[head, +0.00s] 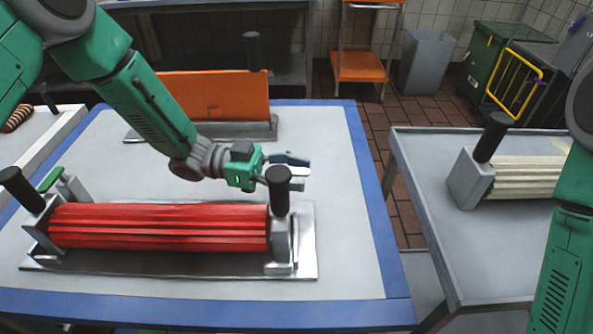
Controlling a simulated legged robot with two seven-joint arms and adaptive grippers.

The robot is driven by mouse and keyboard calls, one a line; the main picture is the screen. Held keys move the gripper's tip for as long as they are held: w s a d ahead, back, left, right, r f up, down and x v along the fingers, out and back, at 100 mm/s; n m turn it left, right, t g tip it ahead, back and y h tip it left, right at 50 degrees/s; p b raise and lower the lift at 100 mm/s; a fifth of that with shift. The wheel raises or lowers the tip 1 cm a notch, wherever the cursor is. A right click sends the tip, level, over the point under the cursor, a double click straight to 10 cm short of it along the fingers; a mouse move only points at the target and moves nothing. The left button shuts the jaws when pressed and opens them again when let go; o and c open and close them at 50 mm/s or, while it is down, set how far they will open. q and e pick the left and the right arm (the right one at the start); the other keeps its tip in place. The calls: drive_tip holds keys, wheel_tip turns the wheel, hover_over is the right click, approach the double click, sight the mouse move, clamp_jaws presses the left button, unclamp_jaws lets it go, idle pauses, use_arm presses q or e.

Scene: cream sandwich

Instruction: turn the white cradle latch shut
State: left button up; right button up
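A cream-white ribbed roll (528,177) lies in a grey cradle (467,180) on the right table. A black upright handle (491,137) stands at the cradle's left end; I cannot tell whether this is its latch or how it is turned. The roll's right end is hidden behind my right arm. My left gripper (297,170) is over the left table, just behind the black right handle (279,190) of the red roll's cradle. Its fingers look apart and nothing shows between them. It is far to the left of the white roll. My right gripper is out of view.
On the blue-edged left table (345,230), a red ribbed roll (160,227) lies in a metal cradle in front. An orange block (213,96) stands in a holder behind. A gap with tiled floor (400,205) separates the tables. The right table's front is clear.

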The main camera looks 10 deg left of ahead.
use_arm(q)
drive_tip(key=shift+d, duration=0.15)
clamp_jaws()
drive_tip(key=shift+s+f+m+g, duration=0.15)
drive_tip(key=shift+m+g, duration=0.35)
drive_tip(key=shift+g, duration=0.3)
drive_tip(key=m+g+y+b, duration=0.1)
drive_tip(key=m+g, duration=0.1)
drive_tip(key=g, duration=0.1)
drive_tip(key=s+m+g+y+b, duration=0.1)
drive_tip(key=m+g+y, duration=0.1)
drive_tip(key=m+g, duration=0.1)
drive_tip(key=s+a+m+g+y+b, duration=0.1)
drive_tip(key=m+g, duration=0.1)
drive_tip(key=g, duration=0.2)
drive_tip(key=shift+y+b, duration=0.3)
drive_tip(key=m+g+y, duration=0.2)
drive_tip(key=shift+s+a+g, duration=0.2)
drive_tip(key=shift+g, duration=0.1)
drive_tip(key=shift+s+a+m+g+y+b, duration=0.15)
drive_tip(key=shift+m+g+y, duration=0.2)
drive_tip(key=shift+m+y, duration=0.2)
drive_tip(key=shift+a+m+g+y+b, duration=0.15)
drive_tip(key=shift+m+g+y, duration=0.25)
drive_tip(key=shift+y, duration=0.25)
drive_tip(key=shift+m+g+y, duration=0.25)
drive_tip(key=shift+m+y, duration=0.1)
drive_tip(key=shift+y, duration=0.25)
